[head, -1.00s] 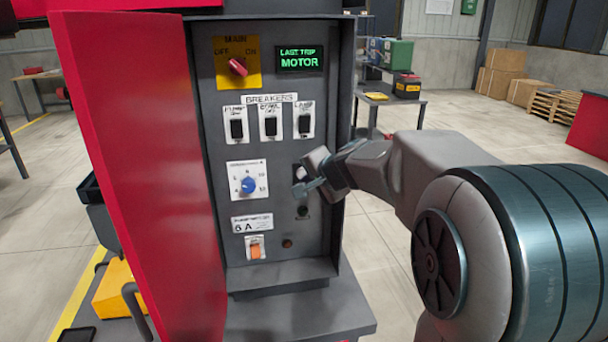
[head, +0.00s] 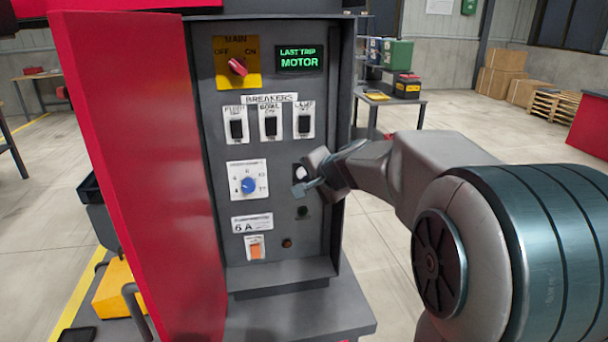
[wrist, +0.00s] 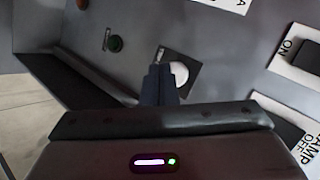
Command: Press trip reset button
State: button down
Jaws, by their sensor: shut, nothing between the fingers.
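The open cabinet's grey panel (head: 285,150) carries the controls. A white round button (head: 301,172) sits on a dark plate right of the blue knob; its label is not readable, so I cannot tell that it is the trip reset. In the wrist view the white button (wrist: 180,73) is partly covered by my gripper (wrist: 158,78). My gripper (head: 299,189) is shut and empty, its tips right at the button. I cannot tell whether they touch it. A green-lit display (head: 299,60) reads "LAST TRIP MOTOR".
A dark round fitting (head: 302,211) lies just below my gripper. The red door (head: 150,170) stands open at left.

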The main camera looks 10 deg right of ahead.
dwell(0.6)
jog(key=shift+w, duration=0.45)
jog(key=shift+w, duration=0.4)
dwell(0.5)
jog(key=shift+s, duration=0.1)
jog(key=shift+s+b, duration=0.45)
jog(key=shift+s, duration=0.3)
jog(key=s+b, duration=0.1)
jog(key=s, duration=0.4)
dwell(0.4)
dwell(0.5)
